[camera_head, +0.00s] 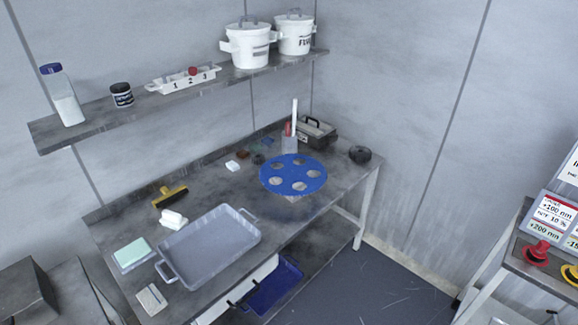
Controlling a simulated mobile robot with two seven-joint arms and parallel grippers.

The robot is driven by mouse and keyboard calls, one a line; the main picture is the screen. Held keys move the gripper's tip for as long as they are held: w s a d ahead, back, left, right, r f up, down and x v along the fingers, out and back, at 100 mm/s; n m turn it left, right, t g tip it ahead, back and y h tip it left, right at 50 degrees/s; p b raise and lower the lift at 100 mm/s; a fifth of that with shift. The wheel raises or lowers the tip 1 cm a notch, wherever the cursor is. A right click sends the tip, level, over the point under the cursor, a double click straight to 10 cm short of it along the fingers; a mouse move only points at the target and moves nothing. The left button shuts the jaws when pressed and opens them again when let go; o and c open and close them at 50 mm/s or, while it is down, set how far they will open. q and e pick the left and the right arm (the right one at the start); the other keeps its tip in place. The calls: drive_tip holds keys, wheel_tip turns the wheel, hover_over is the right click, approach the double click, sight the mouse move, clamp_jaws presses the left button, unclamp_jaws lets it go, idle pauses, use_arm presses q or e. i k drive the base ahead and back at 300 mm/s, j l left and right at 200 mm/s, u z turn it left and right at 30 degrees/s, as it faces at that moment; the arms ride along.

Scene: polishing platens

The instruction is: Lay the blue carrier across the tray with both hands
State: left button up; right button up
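The blue carrier (295,186) is a round disc with several holes. It lies flat at the right part of the bench, on or just above a small light support that shows under its front edge. The grey tray (250,241) is a shallow rectangular pan with a handle at each end, on the bench to the left of and nearer than the carrier. It looks empty. The carrier and the tray are apart. Neither of my grippers shows in the head view.
On the bench (208,191) stand a yellow-handled tool (171,196), a white block (172,219), a green pad (131,253), a dark case (317,132) and a black round object (360,154). A blue bin (273,289) sits below. A shelf (190,99) holds white pots (249,45).

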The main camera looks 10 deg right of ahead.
sight(210, 240)
drive_tip(key=i+l+u, duration=0.2)
drive_tip(key=i+l, duration=0.2)
drive_tip(key=i+l+u, duration=0.2)
drive_tip(key=i+l, duration=0.15)
drive_tip(key=i+l+u, duration=0.2)
drive_tip(key=l, duration=0.45)
drive_tip(key=i+j, duration=0.05)
drive_tip(key=i, duration=0.05)
